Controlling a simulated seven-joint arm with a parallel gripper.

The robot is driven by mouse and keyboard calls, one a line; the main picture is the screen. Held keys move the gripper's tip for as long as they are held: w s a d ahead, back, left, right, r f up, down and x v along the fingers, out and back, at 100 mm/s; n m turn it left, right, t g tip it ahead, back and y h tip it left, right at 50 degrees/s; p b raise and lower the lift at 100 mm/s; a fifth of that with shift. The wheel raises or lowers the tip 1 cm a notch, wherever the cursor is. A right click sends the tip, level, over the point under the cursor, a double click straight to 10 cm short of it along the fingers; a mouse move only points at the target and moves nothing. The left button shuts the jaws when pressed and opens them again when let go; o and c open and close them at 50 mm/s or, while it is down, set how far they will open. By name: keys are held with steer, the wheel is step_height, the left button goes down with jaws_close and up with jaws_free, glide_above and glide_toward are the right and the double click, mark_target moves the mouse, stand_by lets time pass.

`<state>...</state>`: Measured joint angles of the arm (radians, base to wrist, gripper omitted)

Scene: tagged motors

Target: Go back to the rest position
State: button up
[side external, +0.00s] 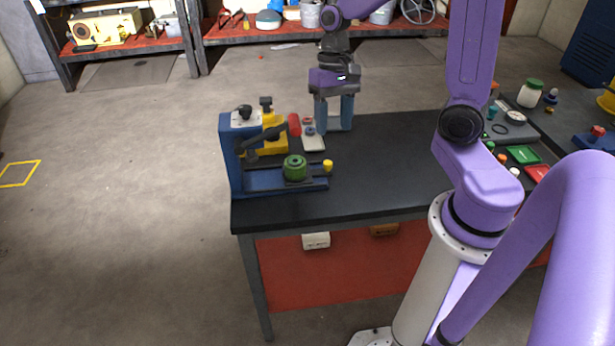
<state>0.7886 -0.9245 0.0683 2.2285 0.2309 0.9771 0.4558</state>
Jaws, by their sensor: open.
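My gripper (334,116) hangs over the far side of the dark workbench (375,165), pointing down. Its two blue fingers are apart, and I see nothing held between them. A blue fixture (228,160) with a yellow part and a black lever stands on the left of the bench, left of my gripper. A green round part (295,168) sits on the fixture's base. A small pale plate (313,142) with round buttons lies just left of my fingers. I cannot tell whether the fingers touch the bench. No tags can be read at this size.
A second bench surface on the right holds a white jar (530,93), a green box (523,154) and a red box (538,172). Shelves with tools (130,50) stand at the back. The middle of the workbench is clear.

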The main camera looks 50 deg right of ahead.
steer(key=s+a+n+t, duration=0.1)
steer(key=s+a+n, duration=0.3)
steer(key=s+n, duration=0.4)
steer(key=s+a+r+n+h, duration=0.1)
steer(key=s+a+n, duration=0.2)
steer(key=s+n, duration=0.5)
steer(key=shift+s+a+r+n+t+h, duration=0.3)
steer(key=shift+a+n+t, duration=0.1)
steer(key=shift+n, duration=0.5)
